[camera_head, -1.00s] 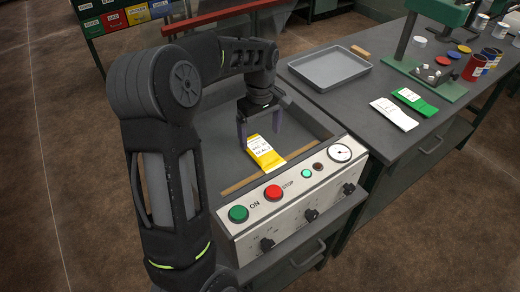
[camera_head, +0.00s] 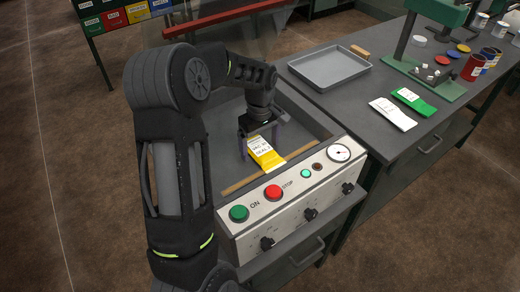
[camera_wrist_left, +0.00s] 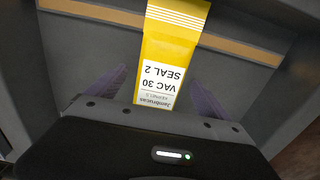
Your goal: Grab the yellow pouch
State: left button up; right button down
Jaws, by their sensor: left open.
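The yellow pouch (camera_head: 264,153) has a white label and lies in the grey chamber of the machine, near the wooden-coloured bar at its front. In the left wrist view the pouch (camera_wrist_left: 172,52) shows its label reading VAC 30 SEAL 2. My left gripper (camera_head: 259,147) is open and points down over the pouch's far end. In the left wrist view its two fingers stand apart on either side of the labelled end, and no grip on the pouch shows. My right gripper is not in view.
The machine's panel (camera_head: 292,201) with a green and a red button stands in front of the chamber. A grey tray (camera_head: 330,68), white pouch (camera_head: 393,114) and green pouch (camera_head: 414,101) lie on the bench at right. A green press (camera_head: 437,80) stands behind them.

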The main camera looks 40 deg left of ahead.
aim_at(260, 147)
pick_arm(q)
jog(key=c, duration=1.6)
jog(key=shift+o, duration=0.2)
jog(key=shift+r, duration=0.2)
notch_tip(260, 147, up, 10)
jog(key=b, duration=0.1)
jog(key=shift+f, duration=0.15)
